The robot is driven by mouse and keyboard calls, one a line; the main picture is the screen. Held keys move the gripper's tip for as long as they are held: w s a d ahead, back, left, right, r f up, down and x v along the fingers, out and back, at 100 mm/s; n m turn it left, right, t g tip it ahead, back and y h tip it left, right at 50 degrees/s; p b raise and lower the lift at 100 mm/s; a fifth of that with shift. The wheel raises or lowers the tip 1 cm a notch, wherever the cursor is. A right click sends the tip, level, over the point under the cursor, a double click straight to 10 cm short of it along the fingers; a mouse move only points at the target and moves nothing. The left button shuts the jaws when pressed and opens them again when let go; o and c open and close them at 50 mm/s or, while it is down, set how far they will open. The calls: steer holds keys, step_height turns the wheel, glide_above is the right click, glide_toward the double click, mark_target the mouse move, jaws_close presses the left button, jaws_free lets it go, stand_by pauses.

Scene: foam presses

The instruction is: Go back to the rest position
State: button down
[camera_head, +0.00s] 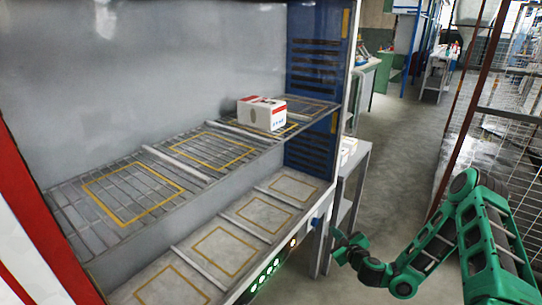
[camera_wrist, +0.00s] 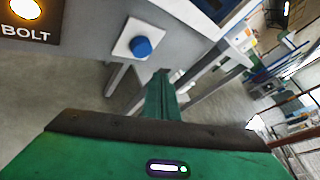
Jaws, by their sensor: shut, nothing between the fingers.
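My gripper (camera_head: 345,246) is at the end of my green and black arm, at the lower right in the head view. It is in front of the press's right corner, apart from the panel. In the wrist view my gripper (camera_wrist: 163,88) shows as green fingers shut together with nothing between them. A blue button (camera_wrist: 142,47) on a white square plate lies beyond the fingers, a little to the left. The fingers do not appear to touch it. My arm is bent at the elbow on the right of the head view.
The press has a wire shelf (camera_head: 72,217) with yellow outlines, and a white and red box (camera_head: 261,120) stands on it. Its front panel has lit green buttons (camera_head: 265,276). A small side table (camera_head: 352,160) stands beside it. A mesh fence (camera_head: 490,140) is right; the aisle floor (camera_head: 400,150) is clear.

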steer(key=s+a+r+n+g+y, duration=0.35)
steer(key=s+r+n+g, duration=0.3)
steer(key=r+n, duration=0.7)
steer(key=s+d+r+n+g+h, duration=0.25)
steer(key=s+d+r+n, duration=0.2)
steer(key=s+d, duration=0.4)
steer(key=s+d+r+n+g+h, duration=0.25)
steer(key=s+d+r+n, duration=0.2)
steer(key=s+d, duration=0.4)
steer(key=s+d+r+g, duration=0.1)
steer(key=s+r, duration=0.2)
steer(key=s, duration=0.5)
steer(key=s+r+h, duration=0.1)
steer(key=s+r, duration=0.2)
steer(key=s, duration=0.5)
steer(key=s+d+r+m+g, duration=0.1)
steer(key=s+r, duration=0.2)
steer(key=s, duration=0.5)
steer(key=shift+d+r+g, duration=0.15)
steer(key=shift+d+g, duration=0.2)
steer(key=shift+w+f+h, duration=0.25)
steer(key=shift+w, duration=0.35)
